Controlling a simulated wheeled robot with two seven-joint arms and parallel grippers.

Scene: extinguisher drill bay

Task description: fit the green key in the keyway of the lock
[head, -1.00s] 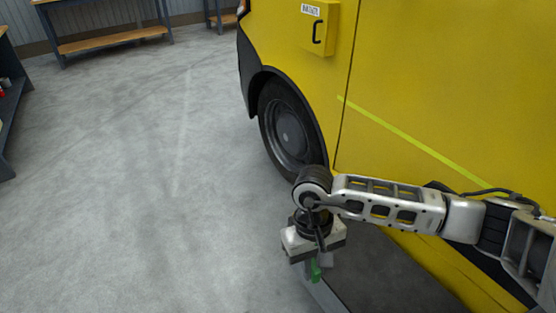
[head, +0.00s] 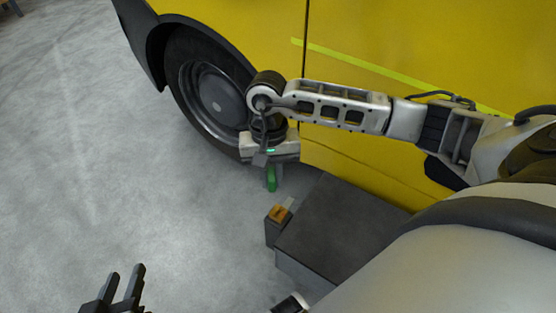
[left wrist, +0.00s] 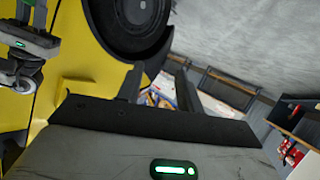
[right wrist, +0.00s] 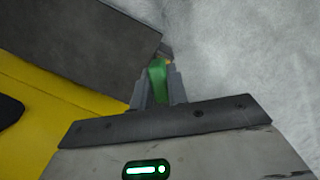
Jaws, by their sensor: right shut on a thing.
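The green key (head: 271,181) hangs down from my right gripper (head: 267,170), which is shut on it. In the right wrist view the key (right wrist: 157,80) shows between the two grey fingers. A small orange-brown block (head: 279,213) stands at the near left corner of a dark grey box, just below and right of the key in the head view; it may be the lock. I cannot make out a keyway. The key looks apart from the block. My left gripper (head: 124,284) is open and empty at the bottom left of the head view, over the floor.
The dark grey box (head: 335,230) stands beside the yellow van (head: 400,40) and its black wheel (head: 210,90). My own white body covers the lower right. The grey floor (head: 70,150) at left is clear. Shelving with red items (left wrist: 290,150) shows far off in the left wrist view.

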